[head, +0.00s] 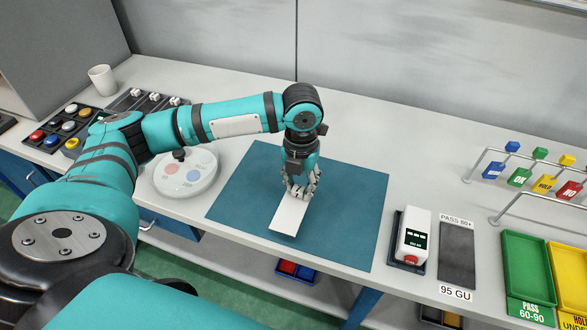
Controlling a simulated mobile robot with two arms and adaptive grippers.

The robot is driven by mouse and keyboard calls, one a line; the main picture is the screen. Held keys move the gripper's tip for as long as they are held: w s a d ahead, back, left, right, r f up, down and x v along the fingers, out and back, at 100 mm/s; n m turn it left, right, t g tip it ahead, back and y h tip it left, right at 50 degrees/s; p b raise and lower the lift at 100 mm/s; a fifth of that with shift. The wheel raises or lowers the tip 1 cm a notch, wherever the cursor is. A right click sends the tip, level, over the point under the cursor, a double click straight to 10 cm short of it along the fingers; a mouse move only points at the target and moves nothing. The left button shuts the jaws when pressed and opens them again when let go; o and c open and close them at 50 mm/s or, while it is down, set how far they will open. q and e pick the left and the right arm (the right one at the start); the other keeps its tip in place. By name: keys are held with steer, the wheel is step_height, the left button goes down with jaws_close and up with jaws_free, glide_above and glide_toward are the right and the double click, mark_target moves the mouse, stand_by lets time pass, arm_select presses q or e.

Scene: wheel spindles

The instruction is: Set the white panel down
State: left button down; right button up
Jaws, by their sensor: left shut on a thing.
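The white panel (288,214) is a small flat rectangle over the dark teal mat (345,215). My left gripper (302,192) points down above the mat and is shut on the far end of the panel. The near end of the panel shows clear of the fingers. I cannot tell whether the panel touches the mat. My right gripper is not in view.
A round white disc with coloured spots (186,174) stands left of the mat. A white device with a red button (413,237) and a dark strip (457,254) lie to the right. Green (527,262) and yellow trays stand at far right. The mat is otherwise clear.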

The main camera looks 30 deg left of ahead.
arm_select(q)
steer(key=w+a, duration=0.2)
steer(key=w+a+p, duration=0.1)
steer(key=w+a, duration=0.1)
steer(key=w+a+f, duration=0.1)
steer(key=w+a, duration=0.1)
steer(key=a, duration=0.1)
steer(key=shift+w+p, duration=0.35)
steer(key=shift+w, duration=0.05)
step_height(320, 180, down, 3)
steer(key=shift+r+p, duration=0.1)
steer(key=shift+p, duration=0.5)
steer(key=shift+f, duration=0.35)
steer(key=shift+f, duration=0.15)
steer(key=c, duration=1)
jaws_free()
step_height(320, 180, up, 12)
steer(key=b, duration=0.2)
steer(key=shift+r+b, duration=0.2)
steer(key=shift+b, duration=0.1)
